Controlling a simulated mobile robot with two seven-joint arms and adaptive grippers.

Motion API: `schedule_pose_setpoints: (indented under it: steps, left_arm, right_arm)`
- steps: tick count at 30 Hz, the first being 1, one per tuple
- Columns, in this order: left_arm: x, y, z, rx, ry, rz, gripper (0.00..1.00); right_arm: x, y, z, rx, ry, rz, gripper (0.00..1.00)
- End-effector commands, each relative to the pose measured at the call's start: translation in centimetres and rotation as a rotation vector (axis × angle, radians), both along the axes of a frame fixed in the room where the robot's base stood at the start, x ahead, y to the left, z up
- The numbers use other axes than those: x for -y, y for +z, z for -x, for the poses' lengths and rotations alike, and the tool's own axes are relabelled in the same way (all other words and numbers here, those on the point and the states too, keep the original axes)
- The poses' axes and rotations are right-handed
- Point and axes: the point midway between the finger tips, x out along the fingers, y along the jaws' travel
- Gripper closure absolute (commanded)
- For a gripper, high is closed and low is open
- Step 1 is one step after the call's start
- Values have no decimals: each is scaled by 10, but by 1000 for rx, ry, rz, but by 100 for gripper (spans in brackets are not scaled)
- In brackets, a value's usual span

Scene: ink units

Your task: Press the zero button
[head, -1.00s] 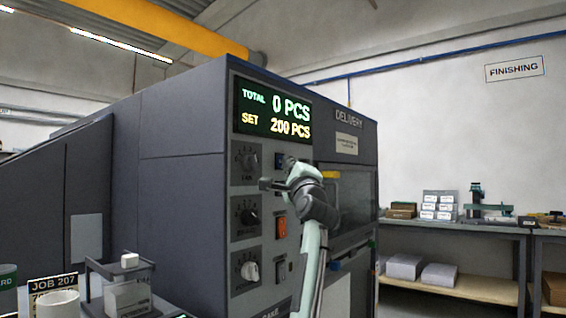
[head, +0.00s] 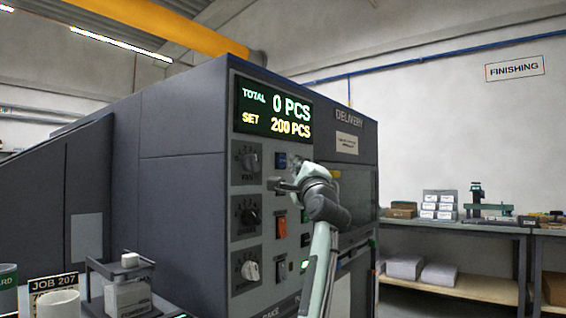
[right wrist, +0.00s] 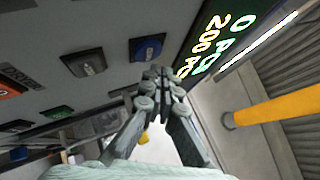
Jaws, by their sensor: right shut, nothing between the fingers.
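The dark grey machine's control panel (head: 262,215) faces me, with a display (head: 272,111) reading TOTAL 0 PCS and SET 200 PCS. A blue button (head: 281,160) sits just below the display; it also shows in the right wrist view (right wrist: 148,48). Its label is not readable, so I cannot tell if it is the zero button. My right gripper (head: 273,184) is shut and empty, in front of the panel and a little below the blue button in the head view. In the right wrist view its fingertips (right wrist: 155,74) appear apart from the button. My left gripper is not in view.
Three dials (head: 247,217) run down the panel's left side. An orange switch (head: 281,227) and a grey switch (head: 280,271) are below my gripper. A workbench (head: 455,229) is at the right.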

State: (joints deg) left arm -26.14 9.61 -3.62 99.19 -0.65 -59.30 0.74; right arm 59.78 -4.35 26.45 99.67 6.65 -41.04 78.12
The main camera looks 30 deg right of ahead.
Motion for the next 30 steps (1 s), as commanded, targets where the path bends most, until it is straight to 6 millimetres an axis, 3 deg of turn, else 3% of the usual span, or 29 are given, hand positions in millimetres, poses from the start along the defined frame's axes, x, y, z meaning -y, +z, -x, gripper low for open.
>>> schedule_pose_setpoints:
  steps: [13, 30]
  left_arm:
    - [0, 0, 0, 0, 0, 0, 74]
    - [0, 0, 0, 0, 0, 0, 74]
  right_arm:
    - [17, 0, 39, 0, -2, 1, 100]
    - [18, 0, 43, 0, 0, 1, 100]
